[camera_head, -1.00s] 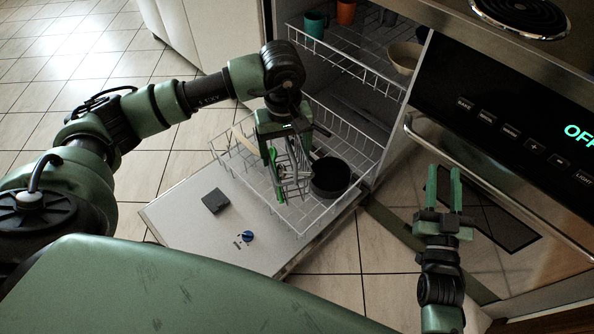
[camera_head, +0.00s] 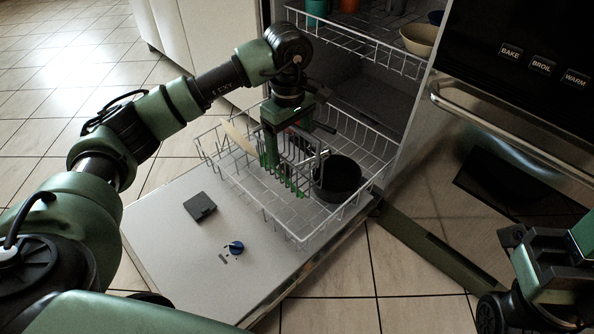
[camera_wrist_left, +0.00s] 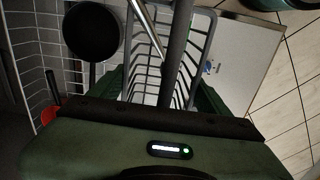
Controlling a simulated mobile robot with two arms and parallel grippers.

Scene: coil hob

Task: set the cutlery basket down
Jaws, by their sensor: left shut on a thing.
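The grey slatted cutlery basket (camera_head: 294,172) is over the pulled-out lower dishwasher rack (camera_head: 264,206), left of a black pan. My left gripper (camera_head: 283,152) is shut on the basket from above. In the left wrist view the basket (camera_wrist_left: 146,78) sits between the green fingers, with a grey bar and a shiny metal piece of cutlery (camera_wrist_left: 148,28) across it. Whether the basket's bottom touches the rack wires cannot be told. My right gripper (camera_head: 540,268) is partly cut off at the lower right, away from the rack, its fingertips unclear.
The black pan (camera_head: 338,182) stands close beside the basket; a pale board (camera_head: 240,138) stands at the rack's left. The open dishwasher door (camera_head: 170,245) lies below. The upper rack (camera_head: 350,45) holds a bowl (camera_head: 418,38). The oven handle (camera_head: 500,125) is at right.

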